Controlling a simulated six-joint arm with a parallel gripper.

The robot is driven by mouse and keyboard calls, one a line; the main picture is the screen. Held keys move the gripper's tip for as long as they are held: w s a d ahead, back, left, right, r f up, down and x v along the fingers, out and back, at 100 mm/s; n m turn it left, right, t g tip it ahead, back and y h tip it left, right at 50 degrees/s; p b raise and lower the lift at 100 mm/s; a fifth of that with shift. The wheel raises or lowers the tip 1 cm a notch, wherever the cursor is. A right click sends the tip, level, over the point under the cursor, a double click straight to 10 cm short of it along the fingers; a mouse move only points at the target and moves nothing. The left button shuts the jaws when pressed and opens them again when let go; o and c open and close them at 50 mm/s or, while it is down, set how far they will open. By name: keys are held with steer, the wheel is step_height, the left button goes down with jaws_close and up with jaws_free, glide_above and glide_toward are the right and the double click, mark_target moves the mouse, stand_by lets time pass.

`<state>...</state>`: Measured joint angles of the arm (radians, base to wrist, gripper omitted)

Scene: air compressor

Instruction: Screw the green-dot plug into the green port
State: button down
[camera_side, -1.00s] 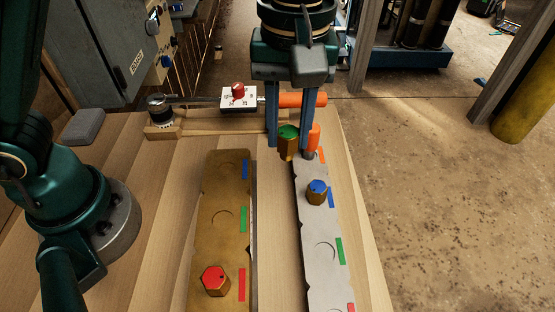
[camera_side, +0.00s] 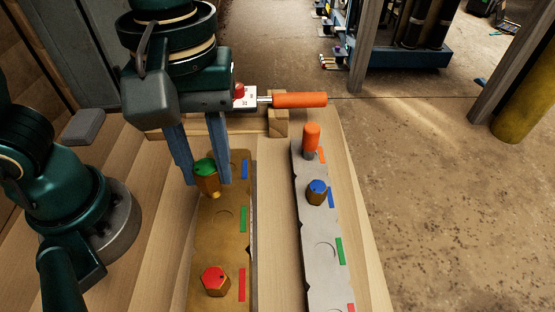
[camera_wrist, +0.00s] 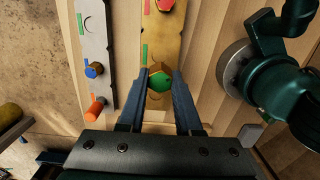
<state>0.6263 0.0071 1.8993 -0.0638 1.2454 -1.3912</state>
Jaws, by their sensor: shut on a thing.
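The green-dot plug (camera_side: 206,169), a brass hex body with a green top, is between the fingers of my gripper (camera_side: 207,181). My gripper is shut on it and holds it over the brass plate (camera_side: 206,262), near the blue-marked end. The plug's narrow lower end shows, apart from the plate as far as I can see. The green port (camera_side: 222,217), an empty round hole beside a green mark on the brass plate, is just nearer the camera. The wrist view also shows the green plug (camera_wrist: 160,83) between both fingers.
A red-dot plug (camera_side: 215,281) sits in the brass plate's red-marked place. The grey plate (camera_side: 313,225) to the right carries a blue-dot plug (camera_side: 317,192) and an orange piece (camera_side: 311,138); its green-marked place is empty. An orange-handled tool (camera_side: 298,100) lies behind.

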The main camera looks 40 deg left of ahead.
mark_target(215, 186)
steer(key=shift+f, duration=2.9)
steer(key=shift+f, duration=1.1)
steer(key=c, duration=0.5)
jaws_free()
steer(key=r, duration=0.3)
steer(key=shift+w+r, duration=0.2)
steer(key=shift+r, duration=0.05)
steer(key=shift+a+r, duration=0.15)
steer(key=shift+r, duration=0.7)
steer(key=shift+c, duration=0.3)
